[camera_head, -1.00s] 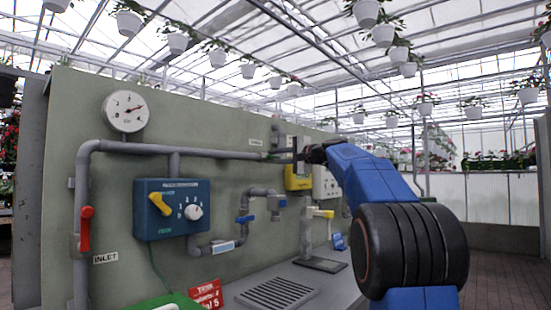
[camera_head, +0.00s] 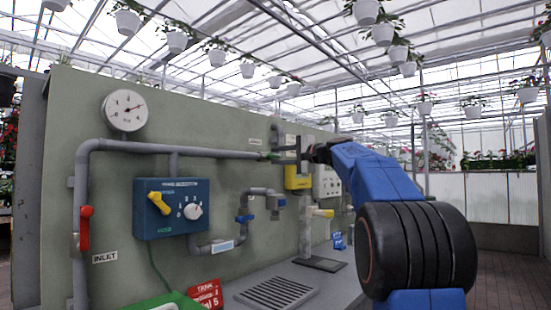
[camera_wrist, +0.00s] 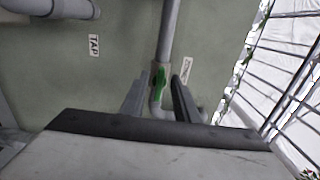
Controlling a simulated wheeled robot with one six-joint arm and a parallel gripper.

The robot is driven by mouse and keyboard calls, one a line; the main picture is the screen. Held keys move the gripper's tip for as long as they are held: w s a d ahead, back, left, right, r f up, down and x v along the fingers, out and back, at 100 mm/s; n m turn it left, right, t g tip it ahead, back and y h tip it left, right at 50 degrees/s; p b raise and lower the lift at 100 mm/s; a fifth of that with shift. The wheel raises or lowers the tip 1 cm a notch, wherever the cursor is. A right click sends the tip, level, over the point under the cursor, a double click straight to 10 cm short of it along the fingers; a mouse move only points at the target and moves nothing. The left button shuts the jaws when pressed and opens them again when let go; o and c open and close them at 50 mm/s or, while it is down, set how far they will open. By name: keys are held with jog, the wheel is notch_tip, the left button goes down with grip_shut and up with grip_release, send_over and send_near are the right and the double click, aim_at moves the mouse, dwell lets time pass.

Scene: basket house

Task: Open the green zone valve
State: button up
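The green zone valve's handle (camera_wrist: 160,84) shows in the wrist view on a grey pipe, lying roughly along it with a slight slant. In the head view the green handle (camera_head: 272,156) is a small spot at the right end of the long horizontal pipe. My gripper (camera_wrist: 160,76) is open, with one dark finger on each side of the pipe and handle. No contact with the handle can be made out. In the head view my gripper (camera_head: 289,155) is at the pipe's end, partly hidden by its own wrist.
A yellow box (camera_head: 297,178) sits below my gripper. A grated tray (camera_head: 276,293) lies beneath.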

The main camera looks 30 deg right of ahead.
jog(key=v, duration=1.5)
jog(key=shift+s, duration=0.3)
jog(key=shift+d, duration=0.1)
